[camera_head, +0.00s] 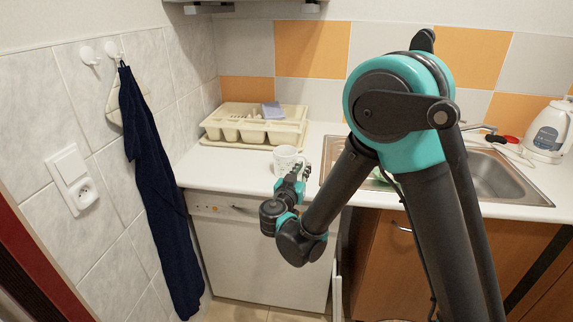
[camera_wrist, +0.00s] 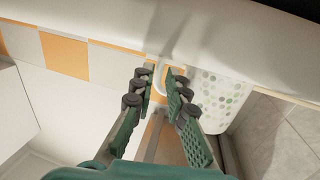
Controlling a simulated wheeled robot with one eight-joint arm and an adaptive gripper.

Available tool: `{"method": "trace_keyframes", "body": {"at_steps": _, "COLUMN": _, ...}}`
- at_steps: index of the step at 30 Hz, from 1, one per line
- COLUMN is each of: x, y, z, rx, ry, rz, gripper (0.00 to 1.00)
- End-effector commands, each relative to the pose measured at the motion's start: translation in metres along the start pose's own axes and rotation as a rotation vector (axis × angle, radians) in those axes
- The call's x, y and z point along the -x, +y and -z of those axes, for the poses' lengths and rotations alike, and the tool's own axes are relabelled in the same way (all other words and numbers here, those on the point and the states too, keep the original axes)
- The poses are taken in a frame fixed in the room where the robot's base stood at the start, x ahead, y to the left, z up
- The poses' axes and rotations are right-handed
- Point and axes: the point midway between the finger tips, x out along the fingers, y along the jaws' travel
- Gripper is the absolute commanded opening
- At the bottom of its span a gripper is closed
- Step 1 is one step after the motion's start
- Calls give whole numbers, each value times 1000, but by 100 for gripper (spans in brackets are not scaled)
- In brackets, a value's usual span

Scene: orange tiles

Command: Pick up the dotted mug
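The dotted mug (camera_head: 284,156) is white and stands on the counter near its front edge, in front of the dish rack. In the wrist view the mug (camera_wrist: 222,98) shows grey and green dots and lies just right of my gripper's right finger, which hides part of it. Its handle (camera_wrist: 160,74) shows between my fingertips. My gripper (camera_wrist: 160,82) is open, with a narrow gap between its fingers. In the head view my gripper (camera_head: 291,183) is at the counter edge, right in front of the mug; its fingers are small there.
A cream dish rack (camera_head: 256,126) with a blue item stands behind the mug. The sink (camera_head: 500,178) is to the right, with a white kettle (camera_head: 548,132) beyond it. A dark towel (camera_head: 155,180) hangs on the left wall. Some counter left of the mug is clear.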

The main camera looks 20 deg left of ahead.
Motion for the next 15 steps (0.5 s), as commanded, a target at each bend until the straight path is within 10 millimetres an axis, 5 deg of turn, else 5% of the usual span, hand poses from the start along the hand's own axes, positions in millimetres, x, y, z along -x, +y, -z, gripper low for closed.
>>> {"method": "trace_keyframes", "body": {"at_steps": 6, "x": -32, "y": 2, "z": 1, "rx": 0, "ry": 0, "rz": -3, "gripper": 14}}
{"method": "trace_keyframes", "body": {"at_steps": 15, "x": -36, "y": 1, "z": 1, "rx": 0, "ry": 0, "rz": -1, "gripper": 11}}
